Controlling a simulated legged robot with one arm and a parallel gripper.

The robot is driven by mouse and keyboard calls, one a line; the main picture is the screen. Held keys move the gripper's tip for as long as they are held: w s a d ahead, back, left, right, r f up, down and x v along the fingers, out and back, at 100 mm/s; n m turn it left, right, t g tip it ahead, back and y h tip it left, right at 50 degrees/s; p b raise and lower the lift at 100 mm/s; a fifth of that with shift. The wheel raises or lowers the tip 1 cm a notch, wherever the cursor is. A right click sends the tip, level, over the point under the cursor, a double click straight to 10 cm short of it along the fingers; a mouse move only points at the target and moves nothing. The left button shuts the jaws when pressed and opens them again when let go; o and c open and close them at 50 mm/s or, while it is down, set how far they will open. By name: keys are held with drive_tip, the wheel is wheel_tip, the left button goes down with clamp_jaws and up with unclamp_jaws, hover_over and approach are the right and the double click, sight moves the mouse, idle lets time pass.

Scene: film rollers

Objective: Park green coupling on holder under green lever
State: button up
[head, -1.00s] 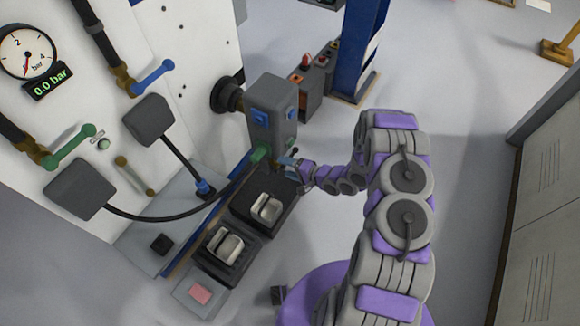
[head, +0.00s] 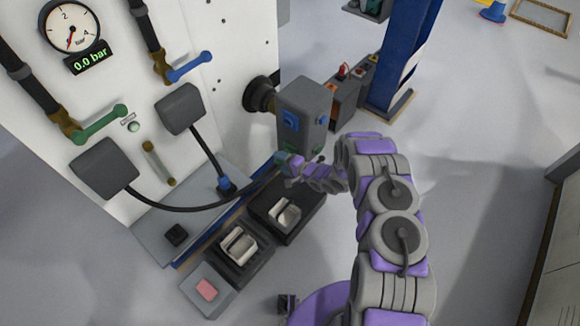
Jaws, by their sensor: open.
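The green lever (head: 101,123) is on the white panel at left, above a dark grey hose box (head: 104,168). A black hose (head: 190,208) runs from that box to the front of the grey machine head (head: 304,112). The green coupling (head: 289,152) is at the hose's end there, small and partly covered by my gripper. My gripper (head: 284,161) is open at the coupling; whether its fingers surround or touch it is too small to tell. A small empty black holder (head: 176,235) sits on the grey ledge below the green lever.
A blue coupling (head: 224,185) sits on the ledge under the blue lever (head: 189,67). Two black trays with metal parts (head: 239,246) and a pink-topped box (head: 206,289) stand in front. A blue post (head: 404,60) stands behind. Open floor lies at right.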

drive_tip(key=shift+w+a+f, duration=0.2)
drive_tip(key=shift+w+a, duration=0.15)
drive_tip(key=shift+a, duration=0.2)
drive_tip(key=c, duration=1.2)
drive_tip(key=shift+o, duration=0.2)
drive_tip(key=shift+s, duration=0.1)
drive_tip(key=shift+s+a, duration=0.1)
drive_tip(key=shift+s, duration=0.1)
drive_tip(key=shift+s+a+p, duration=0.25)
drive_tip(key=shift+s+p, duration=0.05)
drive_tip(key=shift+s+a+p, duration=0.35)
drive_tip(key=shift+s+a, duration=0.1)
drive_tip(key=shift+s, duration=0.05)
drive_tip(key=shift+s+a, duration=0.2)
drive_tip(key=shift+s, duration=0.05)
drive_tip(key=shift+s+a+p, duration=0.5)
drive_tip(key=shift+s+p, duration=0.1)
drive_tip(key=shift+s, duration=0.05)
